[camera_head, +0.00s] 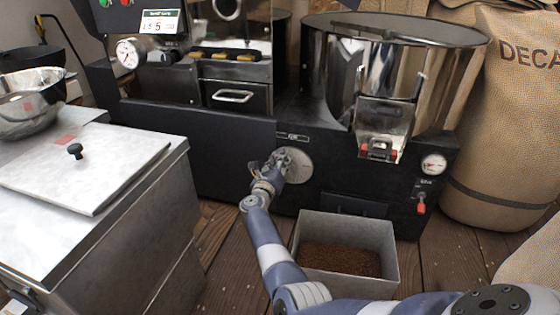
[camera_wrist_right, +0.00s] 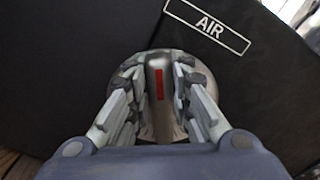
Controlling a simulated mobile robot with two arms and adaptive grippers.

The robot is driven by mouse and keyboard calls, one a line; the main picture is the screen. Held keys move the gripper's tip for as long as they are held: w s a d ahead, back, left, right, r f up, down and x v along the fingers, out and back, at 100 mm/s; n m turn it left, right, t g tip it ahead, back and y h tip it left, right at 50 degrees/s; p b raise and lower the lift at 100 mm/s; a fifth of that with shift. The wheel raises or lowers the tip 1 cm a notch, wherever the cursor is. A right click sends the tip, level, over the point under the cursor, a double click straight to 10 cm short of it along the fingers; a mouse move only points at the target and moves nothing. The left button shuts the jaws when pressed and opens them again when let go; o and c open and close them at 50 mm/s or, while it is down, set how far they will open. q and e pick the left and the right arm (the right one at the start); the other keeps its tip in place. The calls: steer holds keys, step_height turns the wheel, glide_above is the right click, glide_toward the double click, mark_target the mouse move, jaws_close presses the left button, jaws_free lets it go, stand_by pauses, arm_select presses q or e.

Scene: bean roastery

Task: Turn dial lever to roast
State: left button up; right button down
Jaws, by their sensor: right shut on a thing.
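The round metal dial (camera_head: 292,165) sits on the black front of the roasting machine, under a small label plate. In the right wrist view the dial (camera_wrist_right: 201,92) lies behind my fingers, and its raised lever (camera_wrist_right: 157,110) carries a red mark. The plate above it reads AIR (camera_wrist_right: 208,26). My right gripper (camera_head: 272,165) is at the dial, and in the right wrist view its fingers (camera_wrist_right: 156,98) are closed on the lever from both sides. The lever stands about upright in that view. Part of the dial's rim is hidden by the fingers. My left gripper is not in view.
A metal bin (camera_head: 392,240) with dark grounds stands on the floor below the machine. A grey cabinet (camera_head: 130,235) with a lid stands at the left. A red-handled switch (camera_head: 421,205) is at the right, near a burlap sack (camera_head: 505,130).

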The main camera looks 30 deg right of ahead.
steer(key=c, duration=1.4)
jaws_free()
steer(key=shift+c, duration=0.2)
steer(key=shift+r, duration=0.1)
step_height(320, 180, up, 10)
steer(key=shift+f, duration=0.1)
